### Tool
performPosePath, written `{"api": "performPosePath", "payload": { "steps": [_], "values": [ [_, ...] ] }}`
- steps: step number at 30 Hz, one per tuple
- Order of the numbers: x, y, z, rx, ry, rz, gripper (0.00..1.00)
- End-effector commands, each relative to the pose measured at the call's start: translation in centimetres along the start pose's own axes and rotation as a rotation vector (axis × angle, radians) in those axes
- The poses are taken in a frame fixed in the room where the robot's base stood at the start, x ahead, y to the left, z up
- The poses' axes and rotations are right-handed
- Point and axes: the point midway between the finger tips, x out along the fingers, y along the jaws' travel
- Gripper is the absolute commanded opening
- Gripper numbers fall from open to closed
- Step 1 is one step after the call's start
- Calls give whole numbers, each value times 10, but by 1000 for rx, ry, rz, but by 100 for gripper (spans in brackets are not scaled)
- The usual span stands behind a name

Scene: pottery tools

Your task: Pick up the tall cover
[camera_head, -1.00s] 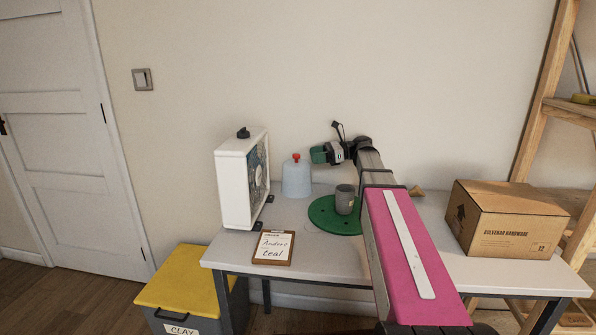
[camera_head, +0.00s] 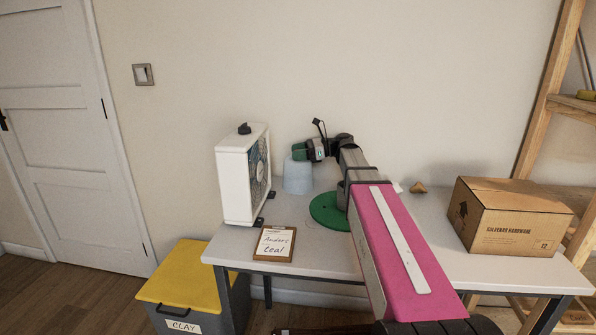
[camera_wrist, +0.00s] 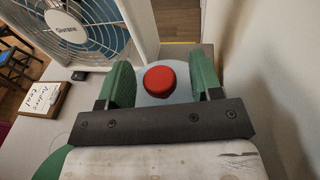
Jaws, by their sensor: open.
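The tall cover (camera_head: 297,180) is a pale blue, translucent dome that stands on the table beside the white fan. In the wrist view its red knob (camera_wrist: 160,80) shows between the green fingers of my gripper (camera_wrist: 160,84). The fingers are open, one on each side of the knob, with a gap on both sides. In the head view my gripper (camera_head: 299,151) is over the top of the cover and hides the knob. The lower part of the cover is hidden in the wrist view.
A white box fan (camera_head: 236,180) stands close left of the cover. A green round board (camera_head: 325,213) lies in front, partly behind my arm. A clipboard (camera_head: 274,243) lies at the table's front left. A cardboard box (camera_head: 510,218) stands at the right.

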Motion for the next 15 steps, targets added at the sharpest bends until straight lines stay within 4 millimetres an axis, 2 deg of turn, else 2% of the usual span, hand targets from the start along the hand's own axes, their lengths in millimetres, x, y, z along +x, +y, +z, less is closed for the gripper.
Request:
{"api": "performPosePath", "payload": {
  "steps": [2,7,15],
  "values": [
    [0,0,0,0,0,0,56],
    [0,0,0,0,0,0,1],
    [0,0,0,0,0,0,0]
  ]
}}
